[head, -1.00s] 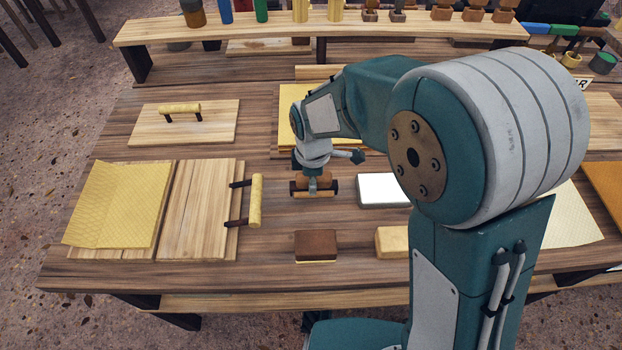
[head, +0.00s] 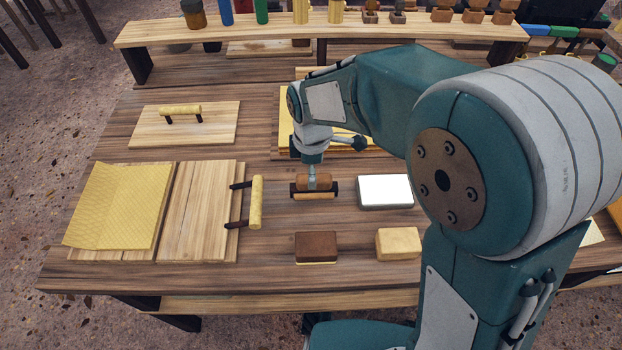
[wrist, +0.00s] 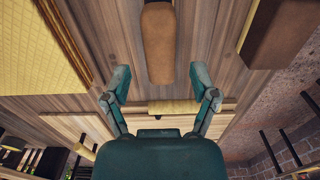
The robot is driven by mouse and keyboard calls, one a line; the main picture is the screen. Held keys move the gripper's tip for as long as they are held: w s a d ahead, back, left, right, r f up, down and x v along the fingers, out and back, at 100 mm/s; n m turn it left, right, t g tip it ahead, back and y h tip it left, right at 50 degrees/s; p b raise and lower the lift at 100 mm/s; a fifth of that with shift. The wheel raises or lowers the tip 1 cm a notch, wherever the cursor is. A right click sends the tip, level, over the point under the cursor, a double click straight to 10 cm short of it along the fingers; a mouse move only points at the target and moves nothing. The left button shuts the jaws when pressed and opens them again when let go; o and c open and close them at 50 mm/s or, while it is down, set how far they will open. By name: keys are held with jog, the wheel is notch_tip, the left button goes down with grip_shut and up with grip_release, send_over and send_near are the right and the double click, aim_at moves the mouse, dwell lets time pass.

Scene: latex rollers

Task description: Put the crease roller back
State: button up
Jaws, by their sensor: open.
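A roller with an orange-brown wooden handle (head: 322,182) and dark ends lies on the table in the head view, which I take for the crease roller. Its handle shows at the top middle of the wrist view (wrist: 158,40). My gripper (head: 312,168) is just above and behind it in the head view and covers part of it. In the wrist view my open gripper (wrist: 159,70) has a finger on each side of the handle's near end, with gaps showing. I cannot tell how far the fingertips are above the table.
A dark brown block (head: 316,246), a tan block (head: 398,243) and a white-topped block (head: 385,190) lie nearby. A yellow-handled roller (head: 256,202) is at left, by a wooden board (head: 197,212) and yellow sheet (head: 115,205). A raised shelf (head: 220,31) spans the back.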

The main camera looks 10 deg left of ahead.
notch_tip(320, 180, up, 8)
jog(key=shift+f, duration=0.25)
jog(key=s+d+r+m+t, duration=0.1)
jog(key=s+d+r+m, duration=0.15)
jog(key=d+m, duration=0.35)
jog(key=s+d+r+m+t, duration=0.1)
jog(key=s+d+r+m, duration=0.2)
jog(key=d, duration=0.5)
jog(key=s+d+r+m+t, duration=0.2)
jog(key=s+d+m+t, duration=0.1)
jog(key=s+d+m, duration=0.5)
jog(key=d+m, duration=0.2)
jog(key=m, duration=0.1)
jog(key=shift+s+m+t, duration=0.3)
jog(key=shift+m, duration=0.1)
jog(key=shift+d+r, duration=0.1)
